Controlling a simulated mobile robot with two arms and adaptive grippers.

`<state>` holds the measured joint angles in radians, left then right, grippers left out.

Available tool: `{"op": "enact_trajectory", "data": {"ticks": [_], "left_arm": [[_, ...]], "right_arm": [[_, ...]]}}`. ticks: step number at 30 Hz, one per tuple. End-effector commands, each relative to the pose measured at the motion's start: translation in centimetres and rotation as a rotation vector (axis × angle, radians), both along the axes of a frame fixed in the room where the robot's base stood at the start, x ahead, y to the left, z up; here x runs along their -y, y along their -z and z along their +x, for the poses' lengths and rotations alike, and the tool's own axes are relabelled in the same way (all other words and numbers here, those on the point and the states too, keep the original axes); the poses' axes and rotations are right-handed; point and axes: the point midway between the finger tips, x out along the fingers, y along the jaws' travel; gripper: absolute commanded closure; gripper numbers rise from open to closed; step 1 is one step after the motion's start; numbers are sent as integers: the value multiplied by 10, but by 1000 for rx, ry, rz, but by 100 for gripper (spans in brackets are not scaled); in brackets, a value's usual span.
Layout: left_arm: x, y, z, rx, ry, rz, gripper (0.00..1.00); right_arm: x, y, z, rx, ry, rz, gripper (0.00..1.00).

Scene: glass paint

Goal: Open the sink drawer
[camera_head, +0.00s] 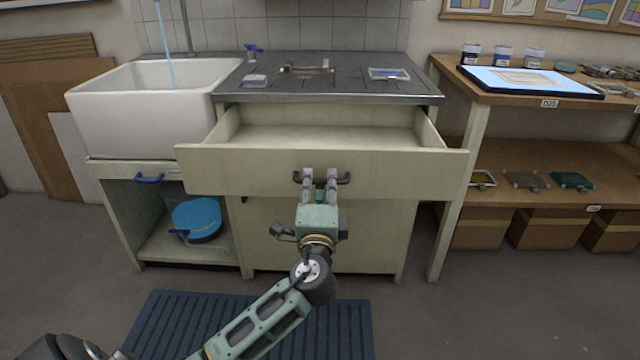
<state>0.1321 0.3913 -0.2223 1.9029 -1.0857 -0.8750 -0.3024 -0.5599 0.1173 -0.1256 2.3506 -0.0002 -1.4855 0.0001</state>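The wide cream sink drawer (230,172) under the metal counter is pulled well out. Its inside shows as bare, though the front panel hides part of it. A dark bar handle (346,178) sits at the middle of the drawer front. My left gripper (320,174) is at this handle, its two fingers pointing at the drawer front and overlapping the bar. A gap shows between the fingers; how they touch the bar is hard to make out. My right gripper is not in view.
A white sink (140,110) with running water stands left of the counter (350,65). Below it are a blue handle (149,178) and a blue round container (197,217). A wooden shelf (520,140) stands right. A dark blue mat (180,315) lies on the floor.

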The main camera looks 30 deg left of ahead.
Motion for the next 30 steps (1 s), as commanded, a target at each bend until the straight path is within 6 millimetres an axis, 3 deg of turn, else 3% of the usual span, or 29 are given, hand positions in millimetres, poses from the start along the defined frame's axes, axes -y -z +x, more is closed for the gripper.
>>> {"op": "enact_trajectory", "data": {"ticks": [8,14,30], "left_arm": [[-1,0,2,-1,0,-1,83],[-1,0,1,0,0,0,100],[-3,0,5,-1,0,1,100]], "right_arm": [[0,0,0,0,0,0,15],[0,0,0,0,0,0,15],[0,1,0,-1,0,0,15]]}}
